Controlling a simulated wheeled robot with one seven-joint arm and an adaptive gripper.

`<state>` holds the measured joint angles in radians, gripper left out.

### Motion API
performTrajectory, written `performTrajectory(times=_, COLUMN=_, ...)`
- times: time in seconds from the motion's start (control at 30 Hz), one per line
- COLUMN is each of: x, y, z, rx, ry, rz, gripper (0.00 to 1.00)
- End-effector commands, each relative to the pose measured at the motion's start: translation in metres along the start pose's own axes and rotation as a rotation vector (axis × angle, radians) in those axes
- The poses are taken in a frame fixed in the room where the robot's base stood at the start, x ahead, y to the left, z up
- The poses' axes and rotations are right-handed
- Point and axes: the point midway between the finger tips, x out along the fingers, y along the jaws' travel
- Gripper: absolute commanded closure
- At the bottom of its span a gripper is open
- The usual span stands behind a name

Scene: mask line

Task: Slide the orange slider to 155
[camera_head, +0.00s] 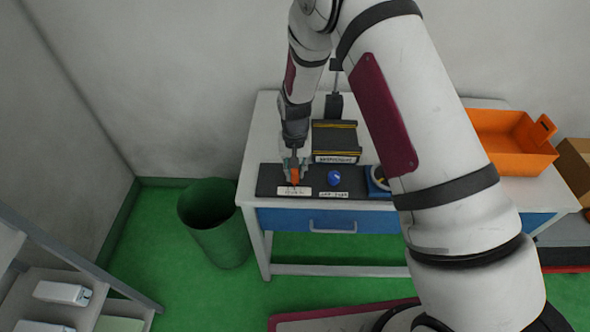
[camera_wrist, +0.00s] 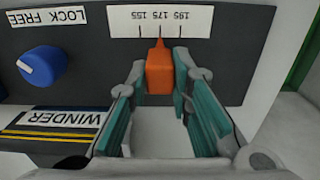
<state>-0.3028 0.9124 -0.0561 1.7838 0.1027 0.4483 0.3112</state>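The orange slider (camera_wrist: 160,72) stands on a dark panel (camera_wrist: 95,40), with its pointer near the middle 175 mark of a white scale label (camera_wrist: 195,22). In the wrist view the scale is upside down, with 155 at the left and 195 at the right. My gripper (camera_wrist: 160,75) has one teal-padded finger on each side of the slider. Both fingertips look close against its sides, with almost no gap. In the head view my gripper (camera_head: 294,170) reaches down at the panel's left end, partly covering the slider (camera_head: 295,176).
A blue knob (camera_wrist: 42,65) sits beside the slider, under a LOCK FREE label (camera_wrist: 60,17). A winder box (camera_head: 335,140) stands behind on the table. An orange crate (camera_head: 505,158) is at the right. A green bin (camera_head: 215,235) stands left of the table.

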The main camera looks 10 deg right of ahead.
Motion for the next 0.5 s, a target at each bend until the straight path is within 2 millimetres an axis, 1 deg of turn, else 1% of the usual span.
performTrajectory(times=0.23, x=0.000, y=0.001, z=0.000, rx=0.001, ry=0.000, rz=0.000, gripper=1.00)
performTrajectory(times=0.4, x=0.000, y=0.019, z=0.000, rx=0.003, ry=0.000, rz=0.001, gripper=1.00)
performTrajectory(times=0.5, x=0.000, y=0.021, z=0.000, rx=-0.001, ry=0.001, rz=0.000, gripper=1.00)
